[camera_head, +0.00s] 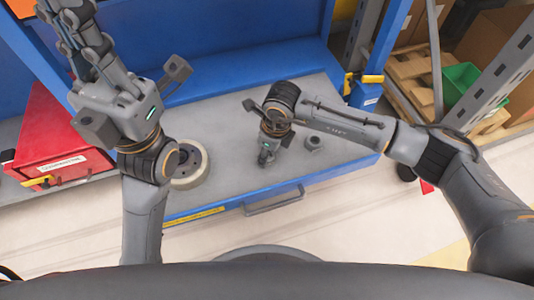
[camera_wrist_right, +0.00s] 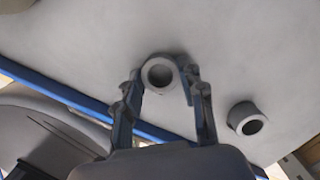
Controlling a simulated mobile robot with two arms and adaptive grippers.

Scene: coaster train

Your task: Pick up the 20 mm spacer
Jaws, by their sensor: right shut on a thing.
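Two grey ring-shaped spacers are in view, without readable size marks. In the right wrist view, one spacer (camera_wrist_right: 159,72) sits between the fingertips of my right gripper (camera_wrist_right: 165,78), which is shut on it. Its hollow end faces the camera. In the head view my right gripper (camera_head: 266,157) points down at the grey tabletop and mostly hides this spacer. The other spacer (camera_head: 314,143) stands on the table to the right, apart from the gripper; it also shows in the wrist view (camera_wrist_right: 246,118). My left gripper (camera_head: 65,12) is raised at the upper left, apparently open and empty.
A round wheel-like part (camera_head: 189,166) lies on the grey worktop (camera_head: 225,110) near my left forearm. A red box (camera_head: 60,145) stands at the left. A blue wall runs behind, and a drawer handle (camera_head: 273,200) is at the front edge. The worktop's middle is clear.

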